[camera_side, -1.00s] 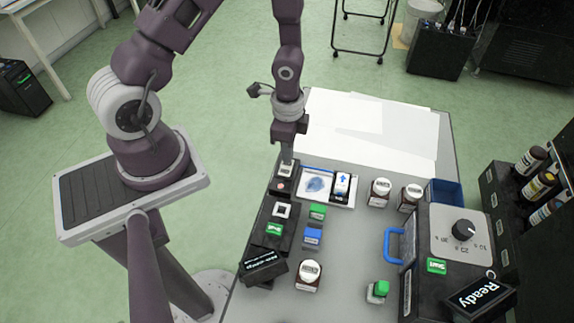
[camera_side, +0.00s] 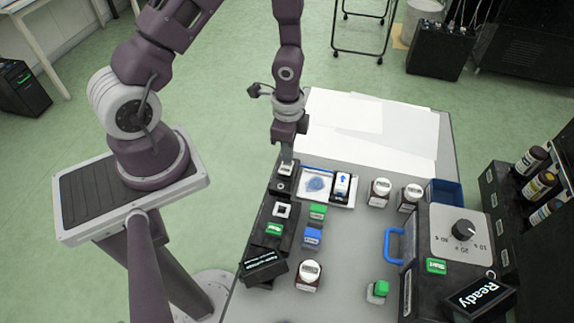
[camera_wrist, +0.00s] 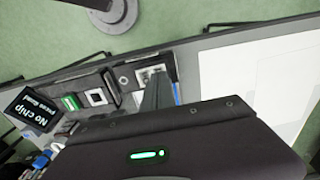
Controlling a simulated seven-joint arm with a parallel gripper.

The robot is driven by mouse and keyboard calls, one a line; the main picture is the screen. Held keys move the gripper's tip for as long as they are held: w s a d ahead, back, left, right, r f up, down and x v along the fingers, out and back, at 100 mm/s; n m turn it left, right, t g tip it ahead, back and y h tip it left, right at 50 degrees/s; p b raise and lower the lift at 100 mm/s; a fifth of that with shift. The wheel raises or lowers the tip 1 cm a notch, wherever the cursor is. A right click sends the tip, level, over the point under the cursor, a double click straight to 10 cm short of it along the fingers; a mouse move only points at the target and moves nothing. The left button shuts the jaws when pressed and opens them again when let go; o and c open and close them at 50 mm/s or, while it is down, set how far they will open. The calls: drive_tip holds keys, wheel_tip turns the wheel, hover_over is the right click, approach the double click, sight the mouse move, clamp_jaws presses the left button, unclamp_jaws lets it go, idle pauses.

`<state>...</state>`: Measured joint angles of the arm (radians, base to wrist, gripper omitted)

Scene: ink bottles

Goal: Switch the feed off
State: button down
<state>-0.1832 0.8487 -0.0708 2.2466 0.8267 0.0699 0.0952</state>
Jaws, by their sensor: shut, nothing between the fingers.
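A white switch (camera_side: 286,169) in a square frame sits at the far end of the black panel (camera_side: 263,222), near the table's left edge. A small round lamp (camera_side: 281,186) beside it looks pale grey. My gripper (camera_side: 286,156) points down just above the switch, with its fingers together and nothing held. I cannot tell whether the tips touch it. In the wrist view the white switch (camera_wrist: 151,75) is partly hidden behind my fingers (camera_wrist: 158,94). A white tray (camera_side: 319,187) with a pale blue blot lies right of the switch.
A second white-framed square (camera_side: 281,210) and a green button (camera_side: 274,229) are nearer on the panel. A tilted display reads "No chip" (camera_wrist: 38,110). Several bottles, including one (camera_side: 308,275), stand on the table. A machine (camera_side: 450,250) with a dial and "Ready" display stands right.

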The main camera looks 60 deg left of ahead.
drive_tip(key=shift+r, duration=2.95)
wheel_tip(320, 180, up, 14)
drive_tip(key=s+a+n+t+y, duration=0.1)
drive_tip(key=n+t+y, duration=0.1)
drive_tip(key=n, duration=0.2)
drive_tip(key=s+d+r+n+t+h, duration=0.2)
drive_tip(key=s+d+r+n, duration=0.3)
drive_tip(key=s+r, duration=0.6)
drive_tip(key=shift+s+d+r+t, duration=0.25)
drive_tip(key=shift+s+d+t, duration=0.3)
drive_tip(key=shift+t, duration=0.25)
